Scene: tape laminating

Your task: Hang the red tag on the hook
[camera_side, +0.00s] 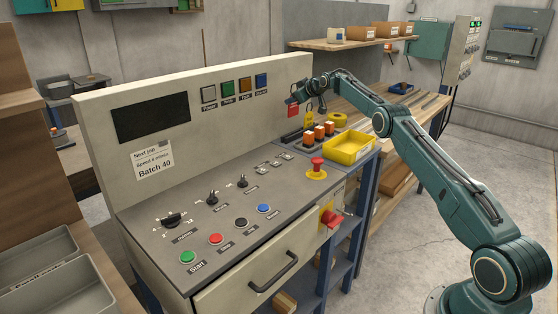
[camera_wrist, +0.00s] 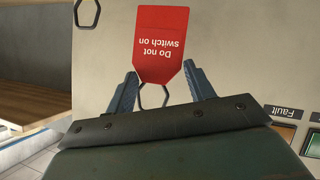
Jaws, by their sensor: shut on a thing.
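The red tag (camera_wrist: 161,38), with "Do not switch on" upside down in the wrist view, has a dark ring (camera_wrist: 152,97) at its pointed end. My gripper (camera_wrist: 160,72) is shut on this tag, one finger on each side of it. In the side view, the red tag (camera_side: 293,111) hangs just below my gripper (camera_side: 297,98), in front of the console panel's right end. A yellow tag (camera_side: 308,117) hangs just right of it. A second ring (camera_wrist: 87,12) shows at the wrist view's top left. I cannot make out a free hook; my gripper may cover it.
The beige panel (camera_side: 220,115) carries several square lamps (camera_side: 228,87) left of my gripper. Below stand orange-topped items (camera_side: 319,131), a yellow bin (camera_side: 349,147), a yellow roll (camera_side: 338,118) and a red stop button (camera_side: 317,163). The wooden bench (camera_side: 410,115) lies behind to the right.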

